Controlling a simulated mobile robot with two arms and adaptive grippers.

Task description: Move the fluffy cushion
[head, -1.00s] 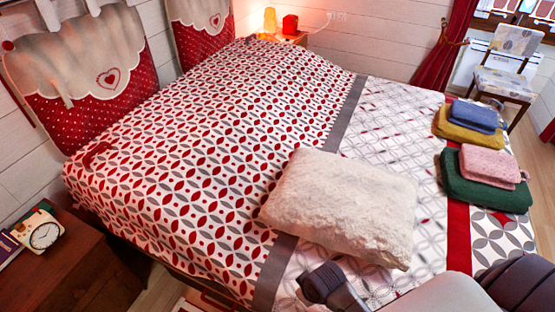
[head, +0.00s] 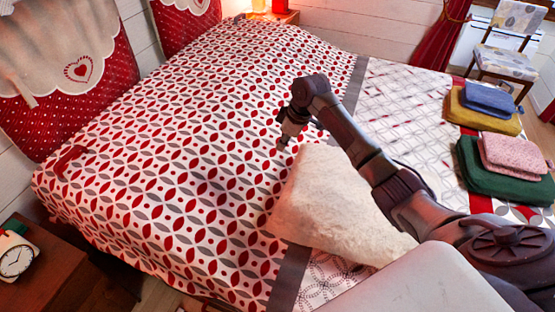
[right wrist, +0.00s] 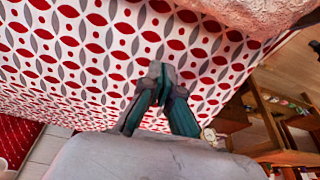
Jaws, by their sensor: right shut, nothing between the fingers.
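The fluffy cushion (head: 318,205), cream white, lies on the bed across the grey band of the cover. My right forearm crosses over it and hides its right part. My right gripper (head: 282,145) hangs over the patterned cover just past the cushion's upper left corner, fingers pointing down. It is shut and empty. In the right wrist view its fingertips (right wrist: 160,75) meet over the red and grey pattern, and the cushion (right wrist: 255,12) shows at the top right, apart from the fingers. My left gripper is not in view.
The bed (head: 190,140) is clear left of the cushion. Folded towels lie on its right: blue (head: 490,97) on yellow (head: 480,115), pink (head: 515,155) on green (head: 490,180). A nightstand (head: 50,275) with a clock (head: 15,261) stands at lower left. A chair (head: 505,62) stands at upper right.

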